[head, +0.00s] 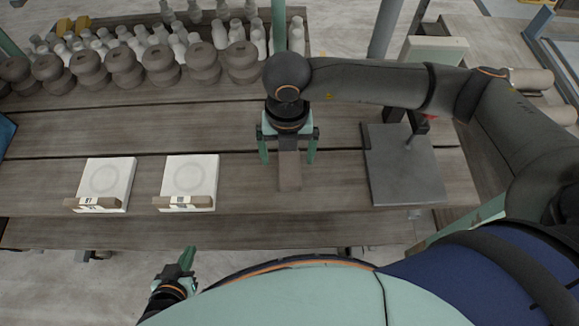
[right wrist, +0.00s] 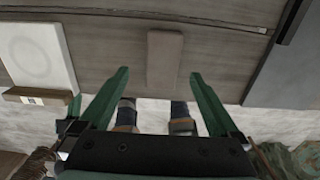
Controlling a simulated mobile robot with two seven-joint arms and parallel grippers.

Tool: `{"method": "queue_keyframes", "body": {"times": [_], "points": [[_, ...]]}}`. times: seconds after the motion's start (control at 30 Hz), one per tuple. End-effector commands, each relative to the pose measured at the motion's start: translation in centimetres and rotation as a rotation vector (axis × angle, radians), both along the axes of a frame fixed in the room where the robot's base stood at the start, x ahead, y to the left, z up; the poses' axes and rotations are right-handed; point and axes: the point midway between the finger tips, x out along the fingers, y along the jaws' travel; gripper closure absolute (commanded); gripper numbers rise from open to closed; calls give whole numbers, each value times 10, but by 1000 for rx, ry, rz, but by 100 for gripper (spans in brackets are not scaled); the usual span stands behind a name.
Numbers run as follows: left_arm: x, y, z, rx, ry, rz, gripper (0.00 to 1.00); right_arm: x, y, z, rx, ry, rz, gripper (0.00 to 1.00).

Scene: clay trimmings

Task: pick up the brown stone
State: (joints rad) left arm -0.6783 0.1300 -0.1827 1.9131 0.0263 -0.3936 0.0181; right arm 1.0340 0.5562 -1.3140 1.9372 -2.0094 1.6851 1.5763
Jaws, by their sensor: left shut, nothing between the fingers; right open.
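The brown stone (head: 289,172) is a flat oblong block lying on the wooden table near its front edge. In the right wrist view the stone (right wrist: 164,60) lies ahead of the fingertips, between their lines. My right gripper (head: 288,160) is open above the stone, one finger on each side of it, with a gap to each; the wrist view shows the open fingers (right wrist: 158,75) too. Part of the stone's far end is hidden under the gripper in the head view. My left gripper (head: 188,258) is shut and empty, low in front of the table.
Two white square tiles (head: 118,175) (head: 203,172), each with a brown block at its front edge, lie left of the stone. A dark metal plate (head: 405,170) lies to the right. Rounded brown pots (head: 160,62) and pale bottles (head: 193,50) line the back.

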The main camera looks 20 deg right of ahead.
Motion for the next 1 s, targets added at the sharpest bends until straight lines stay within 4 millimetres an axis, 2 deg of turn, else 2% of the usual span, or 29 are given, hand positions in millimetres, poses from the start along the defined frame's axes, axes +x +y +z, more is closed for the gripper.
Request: {"method": "queue_keyframes", "body": {"times": [0.2,0.3,0.57,1.0], "points": [[-1,0,7,2,2,-1,100,0,-5,-33,-3,4,-2,3],[-1,0,7,1,2,-2,100,1,-4,-42,-2,4,0,3],[-1,0,7,1,2,-2,100,1,-4,-46,-1,1,1,3],[-1,0,7,0,1,-3,100,1,-4,-46,-1,1,1,50]]}}
